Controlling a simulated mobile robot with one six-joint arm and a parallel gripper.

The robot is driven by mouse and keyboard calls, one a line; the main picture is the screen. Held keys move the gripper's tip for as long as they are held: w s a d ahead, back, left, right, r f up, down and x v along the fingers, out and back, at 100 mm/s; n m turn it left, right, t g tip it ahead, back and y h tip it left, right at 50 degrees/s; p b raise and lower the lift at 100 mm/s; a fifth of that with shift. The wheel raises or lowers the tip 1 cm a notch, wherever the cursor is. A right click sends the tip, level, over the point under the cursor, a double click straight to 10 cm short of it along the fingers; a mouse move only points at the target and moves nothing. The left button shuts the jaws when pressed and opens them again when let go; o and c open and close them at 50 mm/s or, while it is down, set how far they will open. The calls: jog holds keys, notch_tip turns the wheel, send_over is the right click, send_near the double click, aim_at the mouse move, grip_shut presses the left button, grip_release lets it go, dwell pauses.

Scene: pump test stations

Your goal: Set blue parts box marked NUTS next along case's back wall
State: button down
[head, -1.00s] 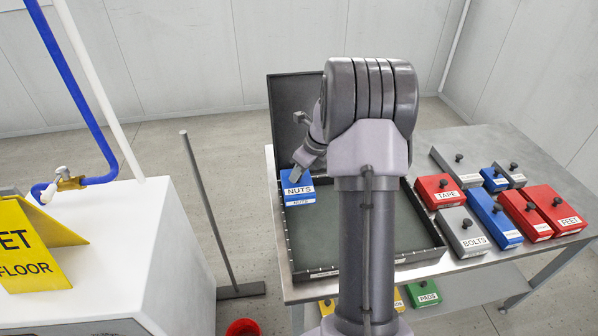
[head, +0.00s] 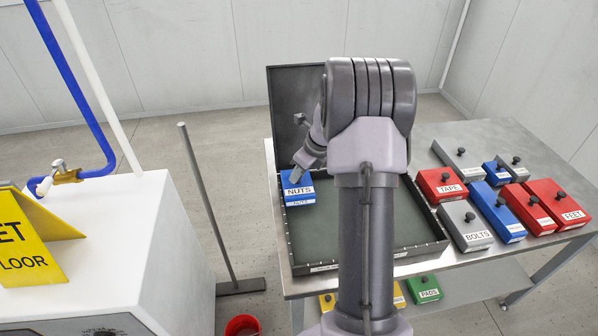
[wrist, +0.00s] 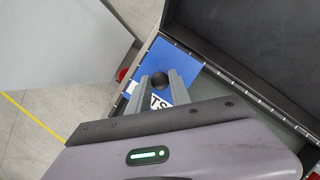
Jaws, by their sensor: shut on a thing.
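The blue parts box marked NUTS (head: 299,198) is at the back left corner area of the open black case (head: 440,240), close to its left wall. It also shows in the wrist view (wrist: 150,72), with its dark knob between my fingers. My gripper (head: 300,166) is shut on the box's knob; in the wrist view my gripper (wrist: 160,82) reaches down to it. I cannot tell whether the box rests on the case floor. My arm hides part of the case's middle and back wall.
The visible case floor (head: 410,225) right of my arm is bare. Red TAPE (head: 440,184), grey BOLTS (head: 465,226), red FEET (head: 558,204) and other boxes stand on the table's right side. Green PADS (head: 425,289) lies on a lower shelf. The case lid (head: 290,110) stands open behind.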

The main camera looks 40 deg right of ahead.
jog(key=shift+f+b, duration=0.55)
jog(key=shift+f, duration=0.25)
jog(key=shift+f, duration=0.35)
dwell(0.4)
jog(key=c, duration=1.1)
grip_release()
jog(key=p+v, duration=0.6)
jog(key=v, duration=1.1)
jog(key=shift+r, duration=0.2)
